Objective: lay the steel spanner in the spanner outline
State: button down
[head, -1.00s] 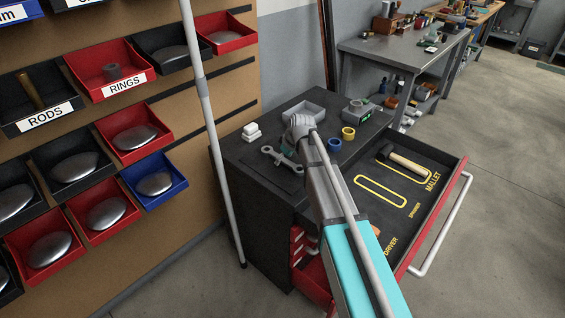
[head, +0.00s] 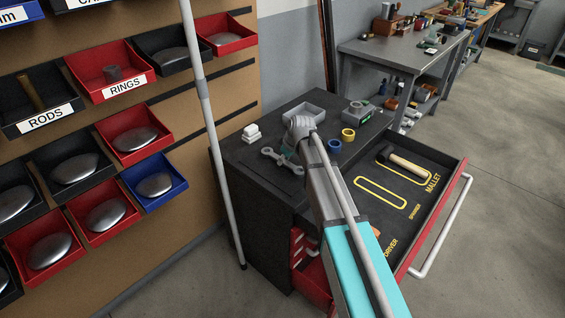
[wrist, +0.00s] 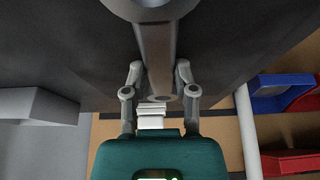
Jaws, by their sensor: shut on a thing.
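The steel spanner (head: 270,154) is at the left of the black cabinet top, at or just above the surface; I cannot tell whether it touches. In the wrist view the spanner's grey shaft (wrist: 157,50) runs between the two fingers of my gripper (wrist: 158,75), which is shut on it. In the head view my arm hides most of the gripper. The spanner outline (head: 357,180) is a long yellow rounded loop in the open drawer, right of my arm. It is empty.
The open drawer (head: 452,188) also holds a mallet (head: 405,162) in its outline. On the cabinet top are white blocks (head: 251,133), a grey tray (head: 303,112), a blue ring (head: 334,145), a yellow ring (head: 348,134) and a grey device (head: 357,113). A pale pole (head: 212,130) stands left.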

jog(key=shift+r, duration=0.2)
notch_tip(320, 180, up, 2)
jog(key=p, duration=0.2)
jog(key=shift+r+p, duration=0.1)
jog(key=shift+p, duration=0.25)
jog(key=s+d+r+p, duration=0.3)
jog(key=s+r+p, duration=0.7)
jog(key=s, duration=0.3)
jog(key=shift+s+r, duration=0.2)
jog(key=shift+s, duration=0.15)
jog(key=shift+a, duration=0.1)
dwell(0.5)
